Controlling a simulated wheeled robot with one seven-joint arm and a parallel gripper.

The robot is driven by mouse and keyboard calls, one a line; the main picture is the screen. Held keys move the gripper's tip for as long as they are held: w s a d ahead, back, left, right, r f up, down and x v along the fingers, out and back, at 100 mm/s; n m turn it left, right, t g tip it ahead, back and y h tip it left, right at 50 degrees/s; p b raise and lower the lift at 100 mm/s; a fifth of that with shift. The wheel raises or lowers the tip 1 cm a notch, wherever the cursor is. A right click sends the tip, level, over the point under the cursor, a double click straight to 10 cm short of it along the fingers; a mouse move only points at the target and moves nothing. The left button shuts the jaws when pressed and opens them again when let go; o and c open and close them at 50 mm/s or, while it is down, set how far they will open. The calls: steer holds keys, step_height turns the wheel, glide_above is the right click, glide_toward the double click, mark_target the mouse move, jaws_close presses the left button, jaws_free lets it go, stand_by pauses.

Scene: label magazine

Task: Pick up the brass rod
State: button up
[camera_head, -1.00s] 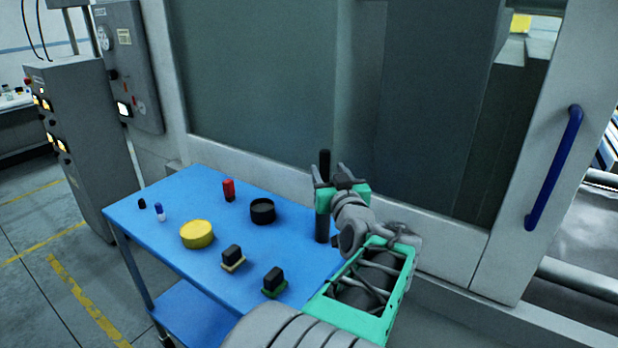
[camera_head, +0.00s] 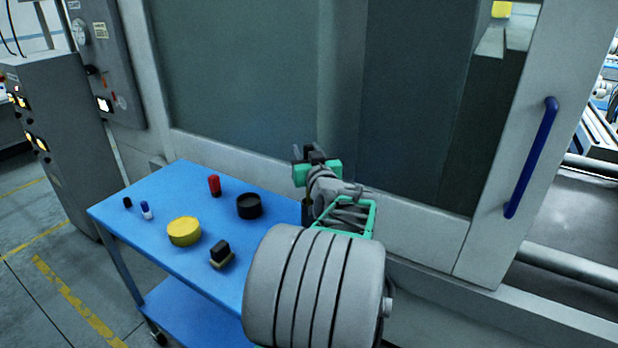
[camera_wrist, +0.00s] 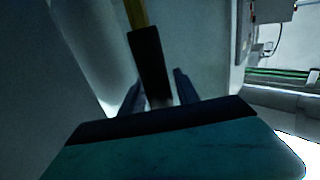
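In the wrist view the brass rod (camera_wrist: 137,13) shows as a yellowish length at the top edge, with a black section (camera_wrist: 150,60) below it. The black section comes down between the two fingers of my gripper (camera_wrist: 158,90). I cannot tell whether the fingers press on it. In the head view my gripper (camera_head: 314,156) is beside the machine, over the far right end of the blue table (camera_head: 185,262). A dark upright piece (camera_head: 307,212) shows just below it, mostly hidden by my arm.
On the table are a yellow disc (camera_head: 184,231), a black round container (camera_head: 249,205), a red cylinder (camera_head: 214,185), a black block on a pale base (camera_head: 221,254), a blue-and-white piece (camera_head: 146,210) and a small black piece (camera_head: 127,202). The machine wall (camera_head: 250,90) rises close behind.

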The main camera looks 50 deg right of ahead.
jaws_close()
stand_by(1.1)
